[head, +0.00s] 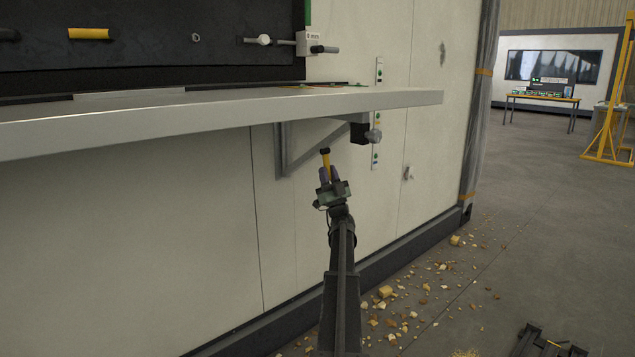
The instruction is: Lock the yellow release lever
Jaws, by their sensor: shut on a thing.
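A yellow release lever (326,162) with a dark tip stands nearly upright below the shelf, in front of the pale container wall. My gripper (328,177) is shut on its lower part, and the yellow part sticks up between the fingers. The fingers and the gripper body hide the lever's lower end, so I cannot tell what it is joined to.
A pale shelf (220,117) juts out above my gripper, held by a grey bracket (300,150). A black block with a grey knob (374,136) hangs under its right end. A yellow cylinder (88,33) is on the dark panel above. Yellowish rubble (385,292) litters the floor.

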